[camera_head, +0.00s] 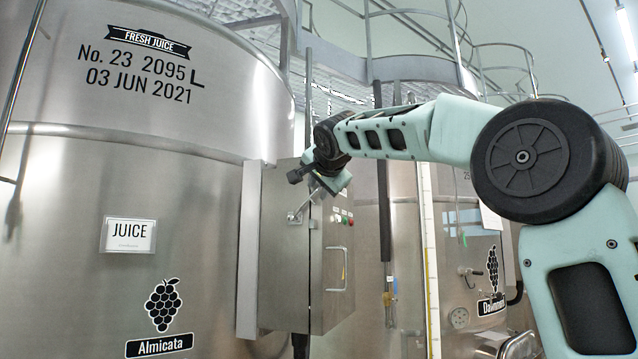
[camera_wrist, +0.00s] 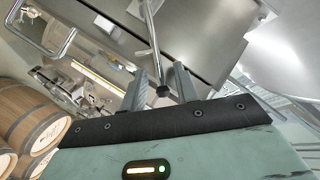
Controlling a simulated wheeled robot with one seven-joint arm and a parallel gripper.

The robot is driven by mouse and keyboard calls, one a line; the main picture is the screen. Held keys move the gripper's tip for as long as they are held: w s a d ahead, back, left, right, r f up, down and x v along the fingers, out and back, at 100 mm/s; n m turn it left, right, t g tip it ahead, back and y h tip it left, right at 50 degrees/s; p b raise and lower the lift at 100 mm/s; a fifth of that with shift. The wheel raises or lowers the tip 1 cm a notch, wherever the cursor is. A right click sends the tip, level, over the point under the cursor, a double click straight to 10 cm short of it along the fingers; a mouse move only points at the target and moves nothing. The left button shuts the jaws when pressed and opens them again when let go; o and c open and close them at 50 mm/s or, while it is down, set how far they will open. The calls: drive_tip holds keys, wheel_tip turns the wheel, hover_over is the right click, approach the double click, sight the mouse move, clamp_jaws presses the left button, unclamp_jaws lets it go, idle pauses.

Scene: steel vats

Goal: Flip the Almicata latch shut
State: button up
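The Almicata vat (camera_head: 60,250) is the large steel tank at left in the head view, with a grape label. A grey steel cabinet (camera_head: 285,255) stands at its right side. A thin metal latch lever (camera_head: 300,209) on the cabinet slants up toward my gripper (camera_head: 315,178). In the wrist view, the latch lever (camera_wrist: 152,45) ends in a black knob (camera_wrist: 163,91) that appears between the two fingers of my gripper (camera_wrist: 161,88). The fingers are apart, with gaps visible on both sides of the knob. Contact cannot be made out.
The cabinet has a bar handle (camera_head: 337,270) and coloured buttons (camera_head: 342,217) on its right-hand face. Another vat (camera_head: 470,240) stands behind at right. Wooden barrels (camera_wrist: 30,118) show at left in the wrist view.

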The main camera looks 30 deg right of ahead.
drive_tip(key=shift+c, duration=0.2)
clamp_jaws()
drive_tip(key=shift+f+b, duration=0.1)
drive_tip(key=shift+b, duration=0.25)
drive_tip(key=f+m+t+b, duration=0.1)
drive_tip(key=b, duration=0.3)
drive_tip(key=s+d+f+m+t+b, duration=0.1)
drive_tip(key=f+b, duration=0.1)
drive_tip(key=b, duration=0.3)
drive_tip(key=s+f+m+b, duration=0.1)
drive_tip(key=b, duration=0.4)
drive_tip(key=shift+d+f+t+h, duration=0.15)
drive_tip(key=shift+f+t+h, duration=0.15)
drive_tip(key=shift+t, duration=0.1)
wheel_tip(320, 180, down, 2)
drive_tip(key=m+b, duration=0.1)
drive_tip(key=b, duration=0.3)
drive_tip(key=m+t+b, duration=0.1)
drive_tip(key=b, duration=0.2)
drive_tip(key=shift+s+d+m+t+b, duration=0.15)
drive_tip(key=shift+m+t+b, duration=0.15)
drive_tip(key=shift+b, duration=0.1)
drive_tip(key=m+h+b, duration=0.1)
drive_tip(key=b, duration=0.1)
drive_tip(key=shift+f+b, duration=0.35)
drive_tip(key=shift+d+t, duration=0.1)
drive_tip(key=shift+t, duration=0.2)
